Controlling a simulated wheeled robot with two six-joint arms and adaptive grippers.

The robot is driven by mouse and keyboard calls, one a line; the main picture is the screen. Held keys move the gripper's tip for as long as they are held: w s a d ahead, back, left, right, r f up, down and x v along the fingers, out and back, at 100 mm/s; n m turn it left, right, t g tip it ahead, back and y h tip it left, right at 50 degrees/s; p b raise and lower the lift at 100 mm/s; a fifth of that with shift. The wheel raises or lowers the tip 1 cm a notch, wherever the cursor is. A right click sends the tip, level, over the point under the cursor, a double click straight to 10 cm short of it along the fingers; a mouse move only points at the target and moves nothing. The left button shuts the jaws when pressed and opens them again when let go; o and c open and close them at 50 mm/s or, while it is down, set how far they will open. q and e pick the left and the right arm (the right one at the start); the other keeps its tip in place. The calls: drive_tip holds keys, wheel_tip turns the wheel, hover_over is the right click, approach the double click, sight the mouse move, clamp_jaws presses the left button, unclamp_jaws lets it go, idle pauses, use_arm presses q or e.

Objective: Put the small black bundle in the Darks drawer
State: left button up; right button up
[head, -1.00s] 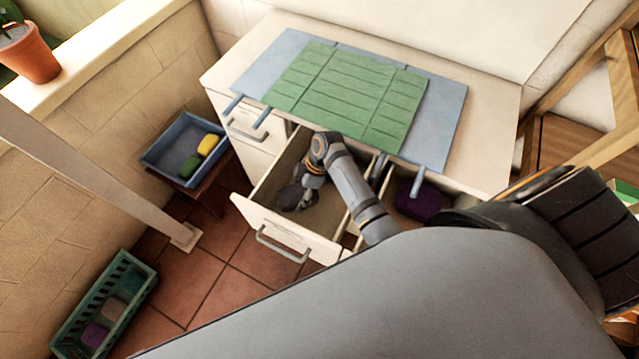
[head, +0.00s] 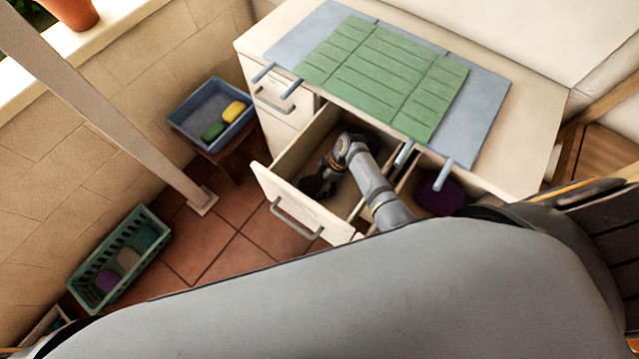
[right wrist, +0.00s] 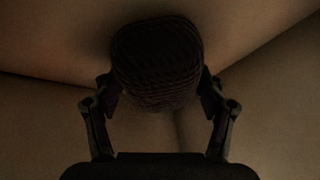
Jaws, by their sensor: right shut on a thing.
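The small black bundle (right wrist: 157,62) is a dark, ribbed, rounded shape between the fingers of my right gripper (right wrist: 157,98) in the right wrist view. The fingers are shut on its two sides. In the head view my right gripper (head: 318,186) is inside an open cream drawer (head: 282,200), low and near its front panel. The bundle is hard to tell from the dark gripper there. No label can be read on the drawer. The right wrist view is dim and shows the drawer's inner corner around the bundle. My left gripper is not in view.
A second open compartment to the right holds a purple bundle (head: 440,196). A blue tray (head: 187,119) with yellow and green pieces stands left. A green basket (head: 107,252) sits on the floor.

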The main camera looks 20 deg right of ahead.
drive_tip(key=o, duration=1.2)
drive_tip(key=shift+r, duration=0.15)
drive_tip(key=p+v, duration=0.1)
drive_tip(key=v, duration=1.1)
